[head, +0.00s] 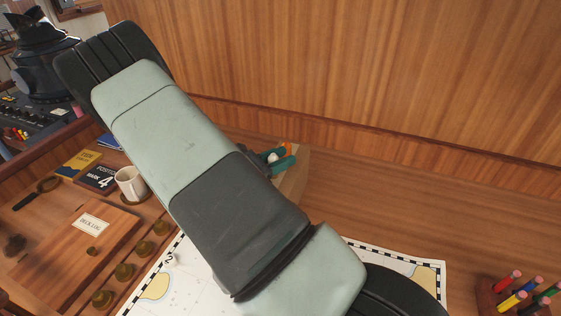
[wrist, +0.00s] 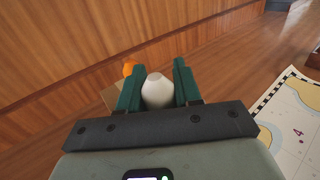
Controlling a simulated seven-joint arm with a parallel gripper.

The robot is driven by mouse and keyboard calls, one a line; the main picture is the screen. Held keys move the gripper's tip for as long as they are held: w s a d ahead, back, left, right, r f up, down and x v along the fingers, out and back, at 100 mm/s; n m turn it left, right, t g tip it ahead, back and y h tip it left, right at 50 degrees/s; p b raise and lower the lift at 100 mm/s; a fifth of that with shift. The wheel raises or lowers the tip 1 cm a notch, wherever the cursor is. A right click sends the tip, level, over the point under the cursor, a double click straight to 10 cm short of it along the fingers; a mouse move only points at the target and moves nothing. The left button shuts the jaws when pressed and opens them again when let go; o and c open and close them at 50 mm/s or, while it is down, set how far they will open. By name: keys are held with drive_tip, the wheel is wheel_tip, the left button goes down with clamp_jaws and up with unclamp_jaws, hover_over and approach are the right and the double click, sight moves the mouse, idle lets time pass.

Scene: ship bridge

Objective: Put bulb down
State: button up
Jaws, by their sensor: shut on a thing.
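The bulb (wrist: 157,91), white and rounded, sits between the two green fingers of my gripper (wrist: 158,88) in the wrist view. The fingers are shut on it. In the head view my gripper (head: 277,161) shows small beyond my arm, with a bit of the white bulb (head: 272,157) between the green fingertips. It is over or beside a tan box (head: 295,188) near the wooden wall; I cannot tell the exact height. My arm hides much of the box and the bulb's lower part.
An orange thing (wrist: 128,67) shows beside the fingers, at the box. A chart (head: 200,285) lies on the desk. A mug (head: 131,184), books (head: 97,178) and a wooden case (head: 75,250) stand left. A pen holder (head: 490,298) stands at lower right. The desk right of the box is clear.

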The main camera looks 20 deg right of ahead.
drive_tip(key=shift+f, duration=0.55)
drive_tip(key=shift+f, duration=0.15)
drive_tip(key=o, duration=0.7)
